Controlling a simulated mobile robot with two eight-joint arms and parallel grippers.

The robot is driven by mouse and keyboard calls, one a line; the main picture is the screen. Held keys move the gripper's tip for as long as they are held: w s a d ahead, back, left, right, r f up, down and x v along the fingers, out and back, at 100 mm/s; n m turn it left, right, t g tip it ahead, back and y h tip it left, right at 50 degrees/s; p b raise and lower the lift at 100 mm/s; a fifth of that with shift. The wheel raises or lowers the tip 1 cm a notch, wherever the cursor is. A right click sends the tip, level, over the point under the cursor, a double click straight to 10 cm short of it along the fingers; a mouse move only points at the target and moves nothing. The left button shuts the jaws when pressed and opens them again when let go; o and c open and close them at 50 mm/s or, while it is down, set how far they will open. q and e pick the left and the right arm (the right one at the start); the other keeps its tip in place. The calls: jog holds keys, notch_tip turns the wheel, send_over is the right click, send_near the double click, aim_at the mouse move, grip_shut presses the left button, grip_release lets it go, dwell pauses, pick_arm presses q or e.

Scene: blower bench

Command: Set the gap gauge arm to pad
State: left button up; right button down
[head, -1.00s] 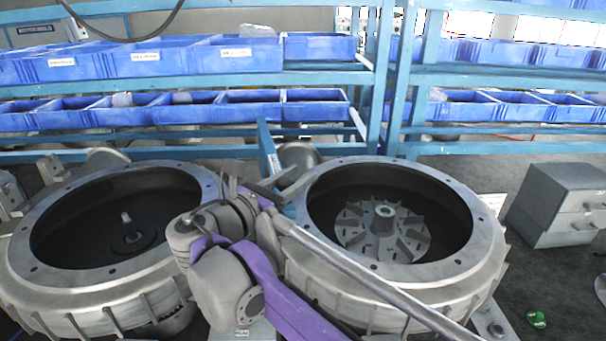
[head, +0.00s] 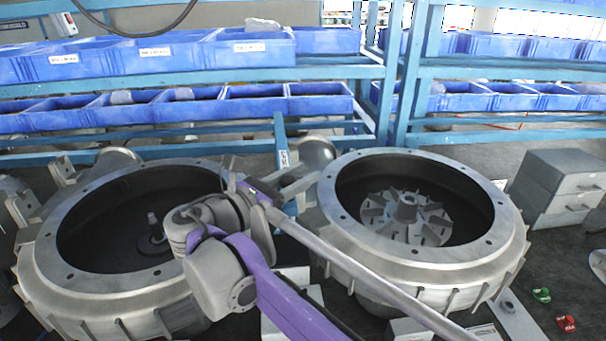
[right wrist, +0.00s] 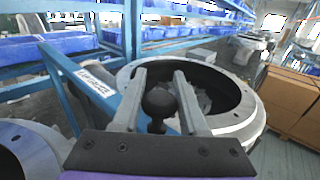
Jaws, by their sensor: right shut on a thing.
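My right gripper (head: 298,184) reaches between the two round housings in the head view. In the right wrist view its two grey fingers (right wrist: 160,88) stand on either side of a black ball knob (right wrist: 159,102) and are shut on it. A blue bar with a white label (right wrist: 92,82) slants down toward the knob from the left. The labelled blue bar also shows behind the gripper in the head view (head: 281,142). I cannot tell which part is the gauge arm or which is the pad, and the knob's joint is hidden. My left gripper is not in view.
The left housing (head: 62,285) holds a bare shaft; the right housing (head: 400,258) holds a finned impeller (head: 405,215). Blue racks with bins (head: 150,60) stand behind. A grey drawer cabinet (head: 560,188) is at right. Small green (head: 541,294) and red (head: 566,323) items lie on the floor.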

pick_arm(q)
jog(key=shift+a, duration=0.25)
pick_arm(e)
jog(key=shift+a, duration=0.3)
jog(key=shift+c, duration=2.2)
grip_release()
jog(key=shift+d, duration=0.1)
jog(key=shift+s, duration=0.1)
jog(key=b+v, duration=0.1)
jog(key=v, duration=0.8)
jog(key=shift+s+a, duration=0.25)
jog(key=shift+a, duration=0.1)
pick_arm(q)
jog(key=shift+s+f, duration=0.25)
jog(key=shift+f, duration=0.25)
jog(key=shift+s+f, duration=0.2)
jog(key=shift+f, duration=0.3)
pick_arm(e)
jog(key=shift+s+a, duration=0.3)
jog(key=shift+s, duration=0.05)
